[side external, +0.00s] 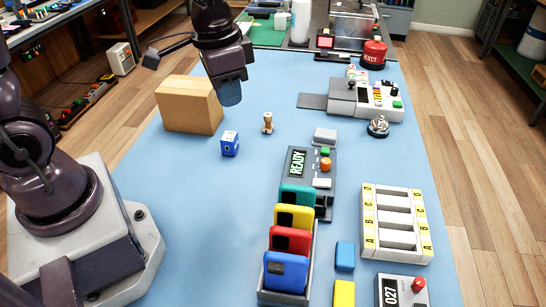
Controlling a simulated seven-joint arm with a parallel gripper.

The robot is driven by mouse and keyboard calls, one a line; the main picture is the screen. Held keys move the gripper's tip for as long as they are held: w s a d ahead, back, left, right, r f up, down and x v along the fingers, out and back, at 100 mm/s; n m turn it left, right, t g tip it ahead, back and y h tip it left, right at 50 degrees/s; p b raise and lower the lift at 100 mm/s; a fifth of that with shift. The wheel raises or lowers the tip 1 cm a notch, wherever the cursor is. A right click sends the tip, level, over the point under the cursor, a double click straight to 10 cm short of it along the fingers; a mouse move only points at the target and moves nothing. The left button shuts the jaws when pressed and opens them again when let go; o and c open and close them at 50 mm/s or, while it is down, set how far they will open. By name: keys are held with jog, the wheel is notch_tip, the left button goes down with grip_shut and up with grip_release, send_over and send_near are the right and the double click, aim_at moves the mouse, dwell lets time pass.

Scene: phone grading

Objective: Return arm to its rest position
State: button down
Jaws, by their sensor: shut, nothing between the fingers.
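My gripper (230,92) hangs from my arm above the upper left part of the blue table (240,190). It is shut and holds nothing. It is near the right side of a cardboard box (188,105) and above the table surface. A rack (312,262) at the lower middle holds several phones, among them a blue one (285,272), a red one (290,240), a yellow one (293,216) and a green one (297,195).
A blue die-like cube (230,144) and a small wooden stamp (268,123) stand below my gripper. A tester reading READY (298,163), a lettered tray (397,262), a bell (378,127) and a red REJECT button (373,55) stand farther right. The table's centre left is clear.

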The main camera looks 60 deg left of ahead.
jog(key=s+a+r+n+t, duration=0.2)
jog(key=s+r+t, duration=0.2)
jog(key=s+r, duration=0.6)
jog(key=shift+s+n, duration=0.25)
jog(key=shift+n, duration=0.05)
dwell(2.1)
